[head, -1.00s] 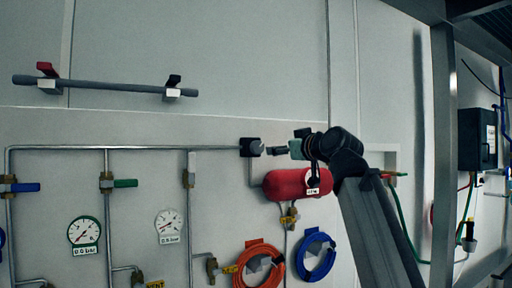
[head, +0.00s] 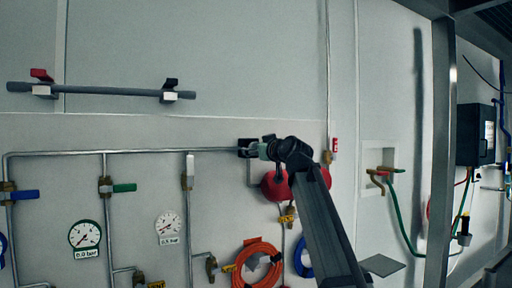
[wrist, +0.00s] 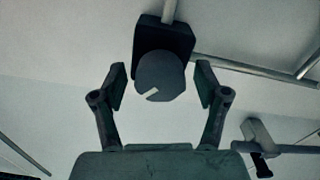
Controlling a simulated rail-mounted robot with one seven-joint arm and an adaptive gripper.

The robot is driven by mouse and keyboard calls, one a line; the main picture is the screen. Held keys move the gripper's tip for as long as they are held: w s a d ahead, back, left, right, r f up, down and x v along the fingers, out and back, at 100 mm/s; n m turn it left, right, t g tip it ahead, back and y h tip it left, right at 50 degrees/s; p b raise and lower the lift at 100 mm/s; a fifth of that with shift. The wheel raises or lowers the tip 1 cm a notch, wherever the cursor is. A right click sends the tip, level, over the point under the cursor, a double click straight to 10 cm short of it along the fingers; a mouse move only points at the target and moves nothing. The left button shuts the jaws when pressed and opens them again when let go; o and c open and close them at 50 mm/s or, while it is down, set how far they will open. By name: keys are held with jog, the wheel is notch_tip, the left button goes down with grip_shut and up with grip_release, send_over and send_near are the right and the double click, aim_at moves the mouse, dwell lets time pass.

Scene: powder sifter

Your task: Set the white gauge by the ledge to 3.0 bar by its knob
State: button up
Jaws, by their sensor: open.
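The white gauge (head: 168,223) is on the wall in the head view, with a small digital label under it whose figures are too small to read surely. A dark grey round knob (wrist: 160,76) with a pale pointer mark sits on a black square block (wrist: 164,37) at the pipe in the wrist view. My gripper (wrist: 160,86) is open, one finger on each side of the knob, with a gap visible on both sides. In the head view my gripper (head: 258,150) is right at the black block (head: 244,147), and hides most of the knob.
A green-rimmed gauge (head: 84,234) reading about 0.0 bar hangs left of the white one. A red cylinder (head: 273,187) is just below my arm. An orange hose coil (head: 258,264) hangs lower. A grey rail (head: 105,90) runs above; the wall between is clear.

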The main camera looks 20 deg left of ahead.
jog(key=c, duration=1.2)
